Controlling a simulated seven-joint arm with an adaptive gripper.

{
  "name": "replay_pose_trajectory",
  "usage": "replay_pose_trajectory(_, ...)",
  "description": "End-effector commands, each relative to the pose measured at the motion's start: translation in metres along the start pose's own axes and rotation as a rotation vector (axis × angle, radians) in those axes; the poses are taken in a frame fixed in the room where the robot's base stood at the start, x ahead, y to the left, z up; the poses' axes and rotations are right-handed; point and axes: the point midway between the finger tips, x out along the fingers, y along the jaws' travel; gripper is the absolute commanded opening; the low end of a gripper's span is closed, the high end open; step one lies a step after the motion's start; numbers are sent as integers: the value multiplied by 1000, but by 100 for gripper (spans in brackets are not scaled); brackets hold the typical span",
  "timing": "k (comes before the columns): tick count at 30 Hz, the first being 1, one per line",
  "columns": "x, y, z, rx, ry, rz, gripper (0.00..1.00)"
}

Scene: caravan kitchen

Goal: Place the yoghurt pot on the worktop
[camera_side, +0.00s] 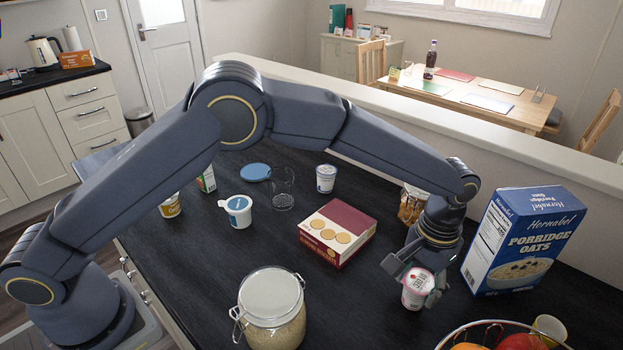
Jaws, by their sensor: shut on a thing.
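My gripper (416,281) is at the right of the side view, pointing down, with its fingers closed around a small pink-and-white yoghurt pot (415,294). The pot looks upright, and part of its side is hidden by the fingers. It is low over the dark worktop (365,318); I cannot tell whether its base touches the surface.
A blue porridge oats box (522,240) stands close right of my gripper, a fruit bowl (500,326) in front. A dark red biscuit box (338,232) and a glass jar (271,310) are to the left.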

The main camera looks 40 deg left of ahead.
Motion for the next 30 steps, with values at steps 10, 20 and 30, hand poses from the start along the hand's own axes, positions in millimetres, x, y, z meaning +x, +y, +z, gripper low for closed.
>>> replay_pose_trajectory(10,3,0,0,0,0,0,73)
replay_pose_trajectory(20,2,0,0,0,0,0,82)
replay_pose_trajectory(30,-38,0,-1,-1,4,2,82)
